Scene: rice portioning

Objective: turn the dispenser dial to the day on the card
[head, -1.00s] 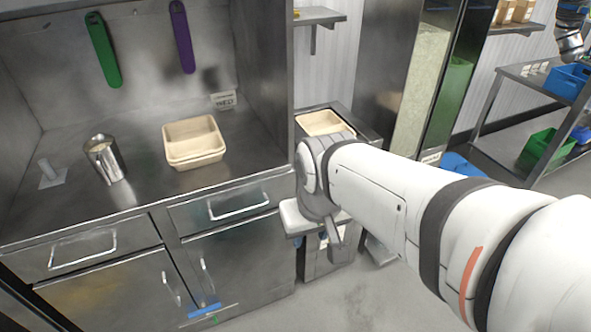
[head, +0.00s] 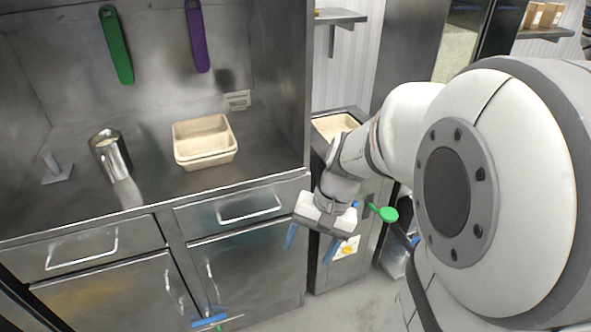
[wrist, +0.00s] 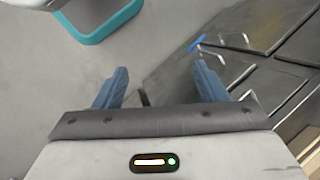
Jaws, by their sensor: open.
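The dispenser (head: 325,274) is a metal cabinet to the right of the counter. On its front is a white plate (head: 337,263) with a small yellow dial (head: 348,250); its setting is too small to read. The card (head: 237,101) stands at the back of the counter, and its lettering is too blurred to read. My gripper (head: 311,243) points down in front of the dispenser, left of the dial and apart from it. Its blue fingers are spread and empty, also in the wrist view (wrist: 160,80). The wrist view does not show the dial.
A beige tray (head: 205,160) and a metal cup (head: 111,156) stand on the counter. Drawer handles (head: 250,208) stick out at its front. A green round-ended tool (head: 387,213) is right of my gripper. Another beige tray (head: 331,124) sits atop the dispenser.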

